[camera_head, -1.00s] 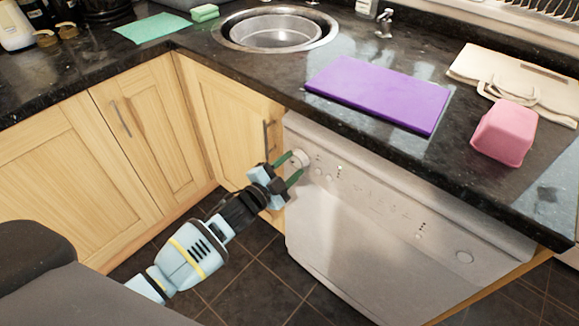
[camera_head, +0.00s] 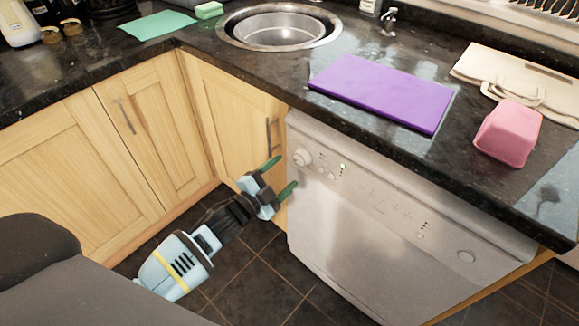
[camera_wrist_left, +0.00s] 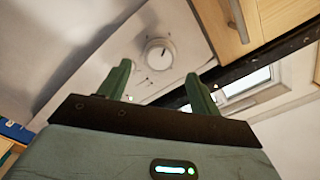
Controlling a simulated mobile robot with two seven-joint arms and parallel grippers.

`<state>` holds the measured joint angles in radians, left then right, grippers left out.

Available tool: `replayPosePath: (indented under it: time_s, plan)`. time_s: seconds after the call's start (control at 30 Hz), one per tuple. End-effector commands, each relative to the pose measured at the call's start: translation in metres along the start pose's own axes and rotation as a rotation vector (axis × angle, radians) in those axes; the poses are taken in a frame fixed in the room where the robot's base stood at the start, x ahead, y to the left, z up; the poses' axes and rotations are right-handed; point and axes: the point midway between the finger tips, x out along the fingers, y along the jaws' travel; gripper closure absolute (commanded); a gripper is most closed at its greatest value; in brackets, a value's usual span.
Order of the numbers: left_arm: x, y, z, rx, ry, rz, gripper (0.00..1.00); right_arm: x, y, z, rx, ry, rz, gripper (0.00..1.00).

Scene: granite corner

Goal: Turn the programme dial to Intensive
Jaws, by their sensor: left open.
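The programme dial (camera_head: 302,157) is a round whitish knob at the left end of the panel on the silver dishwasher (camera_head: 350,235). In the left wrist view the dial (camera_wrist_left: 158,54) shows a dark pointer mark near its centre; any lettering around it is too small to read. My left gripper (camera_head: 283,175) is open and empty, a little to the left of and below the dial, and apart from it. In the left wrist view its two green fingers (camera_wrist_left: 160,82) are spread, with the dial beyond and between them. My right gripper is not in view.
The dark granite worktop (camera_head: 265,75) overhangs the dishwasher. On it lie a purple board (camera_head: 380,92), a pink tub (camera_head: 508,133) and a beige bag (camera_head: 500,70). A cupboard handle (camera_head: 273,135) stands out just left of the dial. Floor space in front is clear.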

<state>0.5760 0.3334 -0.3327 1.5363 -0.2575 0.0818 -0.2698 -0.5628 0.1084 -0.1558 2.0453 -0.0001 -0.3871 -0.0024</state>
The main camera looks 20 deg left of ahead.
Motion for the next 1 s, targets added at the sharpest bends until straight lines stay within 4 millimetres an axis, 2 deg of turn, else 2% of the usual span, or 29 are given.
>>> replayPosePath:
  time_s: [0.1, 0.23, 0.87, 1.0]
  plan:
    - [-0.018, 0.0, 0.001, 0.001, -0.001, 0.001, 0.36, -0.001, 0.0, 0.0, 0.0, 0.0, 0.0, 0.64]
    - [-0.029, 0.0, 0.0, 0.0, -0.001, 0.001, 0.36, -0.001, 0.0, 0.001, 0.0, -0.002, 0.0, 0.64]
    - [-0.034, 0.0, 0.0, 0.0, -0.001, 0.0, 0.36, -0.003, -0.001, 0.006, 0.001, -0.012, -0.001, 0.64]
    - [-0.047, 0.009, 0.0, -0.041, -0.03, 0.017, 0.36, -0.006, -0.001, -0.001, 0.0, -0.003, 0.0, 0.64]
